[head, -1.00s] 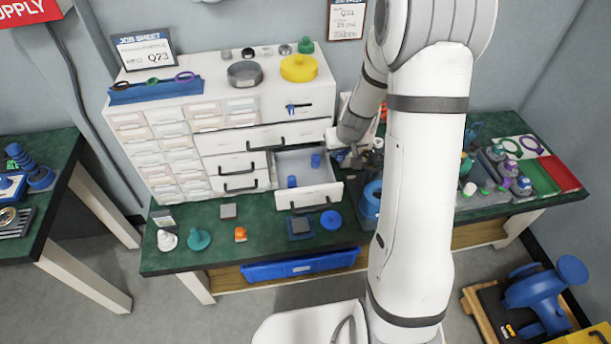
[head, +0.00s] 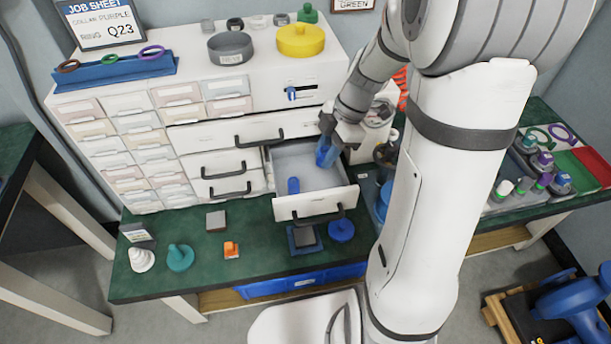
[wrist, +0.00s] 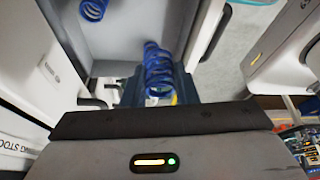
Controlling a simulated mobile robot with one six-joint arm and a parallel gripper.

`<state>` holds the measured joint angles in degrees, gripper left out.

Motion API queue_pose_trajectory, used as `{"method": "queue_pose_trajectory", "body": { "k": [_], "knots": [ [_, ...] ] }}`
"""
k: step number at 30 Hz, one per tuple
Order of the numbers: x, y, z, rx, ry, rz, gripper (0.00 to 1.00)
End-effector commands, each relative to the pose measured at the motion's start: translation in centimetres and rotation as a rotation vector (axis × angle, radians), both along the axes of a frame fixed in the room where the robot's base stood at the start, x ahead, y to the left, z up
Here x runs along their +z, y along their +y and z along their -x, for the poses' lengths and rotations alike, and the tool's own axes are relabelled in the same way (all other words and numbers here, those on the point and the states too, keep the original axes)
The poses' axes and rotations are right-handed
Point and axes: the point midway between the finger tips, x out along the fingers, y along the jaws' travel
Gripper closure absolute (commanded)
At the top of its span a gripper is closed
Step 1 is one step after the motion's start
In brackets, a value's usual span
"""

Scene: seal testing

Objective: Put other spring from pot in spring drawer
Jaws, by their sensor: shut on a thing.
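The open spring drawer (head: 318,207) is a white pull-out drawer in the cabinet. A blue spring (head: 293,186) stands inside at its left; it also shows at the top left of the wrist view (wrist: 93,9). My gripper (head: 328,146) is over the right part of the drawer, shut on another blue spring (wrist: 158,80), which points down into the drawer. More blue coil shows just beyond the held spring in the wrist view; I cannot tell where one ends. Whether the held spring touches the drawer floor is unclear. A blue pot-like thing (head: 384,202) is partly hidden behind my arm.
Blue (head: 341,229), teal (head: 180,257) and white (head: 141,259) knobbed pieces and an orange part (head: 231,249) lie on the green bench. Closed drawers (head: 226,165) are left of the open one. A grey dish (head: 230,48) and yellow dish (head: 300,41) stand on top.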

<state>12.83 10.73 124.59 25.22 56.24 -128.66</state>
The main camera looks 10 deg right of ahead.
Motion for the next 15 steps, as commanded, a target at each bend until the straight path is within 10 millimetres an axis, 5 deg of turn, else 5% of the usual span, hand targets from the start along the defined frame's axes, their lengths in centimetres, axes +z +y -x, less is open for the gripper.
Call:
{"method": "queue_pose_trajectory", "body": {
  "k": [7, 15],
  "knots": [
    [-4.4, 0.2, 0.3, 0.021, 0.007, -0.002, 0.96],
    [-6.8, 0.4, 0.2, 0.026, 0.005, -0.001, 0.96]
  ]
}}
